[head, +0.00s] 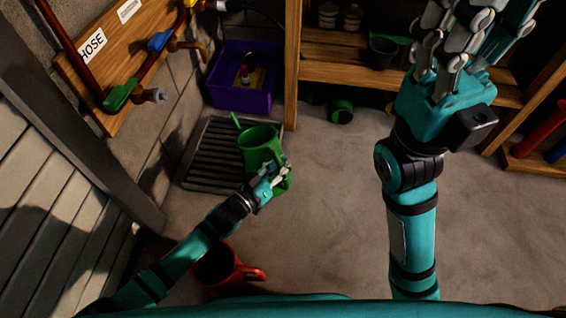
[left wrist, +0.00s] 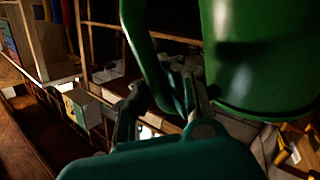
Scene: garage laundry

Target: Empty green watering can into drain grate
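The green watering can (head: 257,138) is at the right part of the dark slatted drain grate (head: 205,150) in the head view, its spout pointing up-left over the slats. My left gripper (head: 270,176) is shut on its handle. In the left wrist view the can body (left wrist: 262,60) fills the upper right, and the fingers of my left gripper (left wrist: 165,105) close around the handle. I cannot tell how far the can is tilted or whether water is in it. My right gripper (head: 462,55) is raised at the upper right, empty, with its fingers spread.
A purple crate (head: 240,98) stands behind the grate. A red watering can (head: 222,268) is at the lower left, near my left arm. Pipes with coloured valves (head: 120,95) run along the left wall. Wooden shelves (head: 350,52) stand at the back; the middle concrete floor is clear.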

